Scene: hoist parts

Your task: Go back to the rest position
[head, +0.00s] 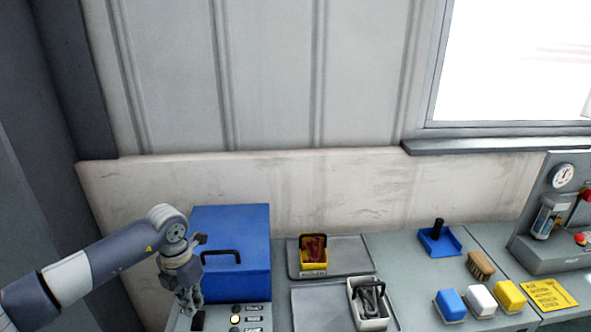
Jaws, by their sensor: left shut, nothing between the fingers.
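My left arm comes in from the left edge, and its gripper (192,312) points down in front of the blue box, at the left end of the bench. The gripper is shut with nothing in it, apart from the box's black handle. The blue box (232,225) stands closed against the back wall. A small panel with switches and a lit round button (235,319) lies just right of the gripper. My right gripper is not in view.
To the right are a blue dustpan (440,241), a brush (480,266), blue, white and yellow blocks, a yellow sign (548,294) and a gauge unit (563,176).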

